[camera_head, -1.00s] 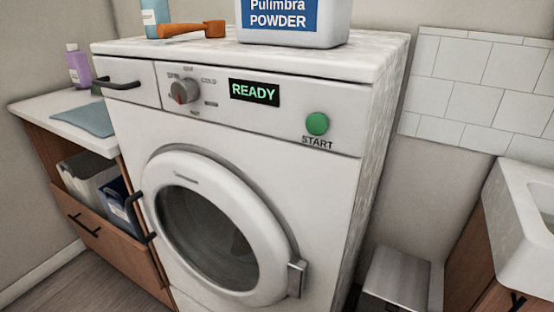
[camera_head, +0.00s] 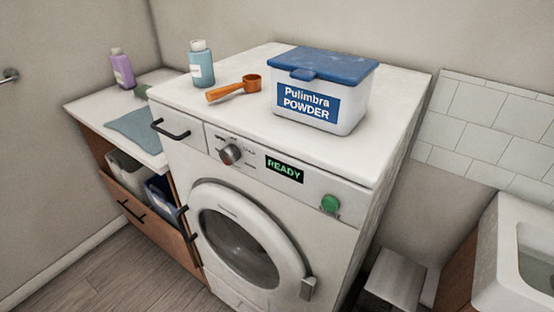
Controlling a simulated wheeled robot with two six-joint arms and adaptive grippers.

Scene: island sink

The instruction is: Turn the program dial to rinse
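A green start button (camera_head: 330,203) is further right on the panel. The round door (camera_head: 240,240) below is shut. Neither of my grippers is in view.
On the machine's top stand a Pulimbra powder box (camera_head: 325,90) with a blue lid, an orange scoop (camera_head: 235,89) and a blue bottle (camera_head: 201,64). A counter (camera_head: 90,112) with a purple bottle (camera_head: 122,68) is at left. A sink (camera_head: 520,255) is at right.

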